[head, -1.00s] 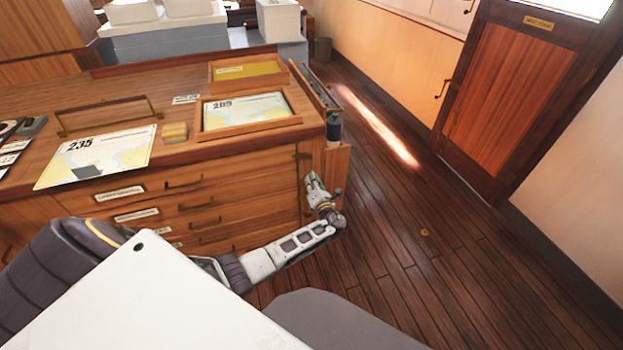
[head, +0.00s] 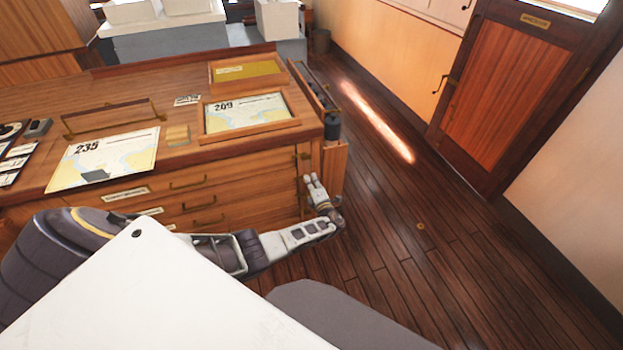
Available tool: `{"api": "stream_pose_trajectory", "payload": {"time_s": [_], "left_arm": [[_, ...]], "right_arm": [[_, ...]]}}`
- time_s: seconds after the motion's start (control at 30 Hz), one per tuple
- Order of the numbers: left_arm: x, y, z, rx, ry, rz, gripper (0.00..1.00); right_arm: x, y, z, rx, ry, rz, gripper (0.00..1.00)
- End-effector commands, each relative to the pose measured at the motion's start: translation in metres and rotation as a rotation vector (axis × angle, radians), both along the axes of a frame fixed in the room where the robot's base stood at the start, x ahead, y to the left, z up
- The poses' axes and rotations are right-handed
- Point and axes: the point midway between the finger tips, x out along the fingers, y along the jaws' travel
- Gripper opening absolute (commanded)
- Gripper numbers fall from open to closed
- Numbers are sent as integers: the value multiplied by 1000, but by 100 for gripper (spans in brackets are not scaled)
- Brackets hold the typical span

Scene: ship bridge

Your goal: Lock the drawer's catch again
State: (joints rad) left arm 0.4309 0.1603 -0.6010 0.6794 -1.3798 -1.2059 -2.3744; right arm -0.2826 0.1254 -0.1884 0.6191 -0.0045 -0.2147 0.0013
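The wooden chart cabinet has stacked drawers (head: 160,202) with brass pull handles and white labels; the drawers in sight look shut. Brass hardware, perhaps the catch (head: 302,156), shows at the right end of the drawer front. It is too small to tell whether it is locked. My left gripper (head: 311,177) points up at the cabinet's right front corner, just below this hardware. Its fingers are small in view, and I cannot tell whether they are apart or touch the cabinet. My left arm hides the lower drawers. My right gripper is out of view.

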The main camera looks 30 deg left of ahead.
Motion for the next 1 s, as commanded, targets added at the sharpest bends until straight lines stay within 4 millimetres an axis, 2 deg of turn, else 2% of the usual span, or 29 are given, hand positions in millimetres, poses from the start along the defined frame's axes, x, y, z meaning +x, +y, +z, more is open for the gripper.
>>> {"api": "stream_pose_trajectory", "payload": {"time_s": [0.3,0.7,0.87,0.9,1.0], "left_arm": [[2,-2,-1,92,107,-3,0],[2,-2,-2,115,133,-3,0],[2,-2,-2,115,132,-3,0],[2,-2,-2,115,132,-4,9],[2,-1,-2,115,132,-3,22]], "right_arm": [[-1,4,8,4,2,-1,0],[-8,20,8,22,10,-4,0],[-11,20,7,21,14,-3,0],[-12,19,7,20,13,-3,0],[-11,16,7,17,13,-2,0]]}}
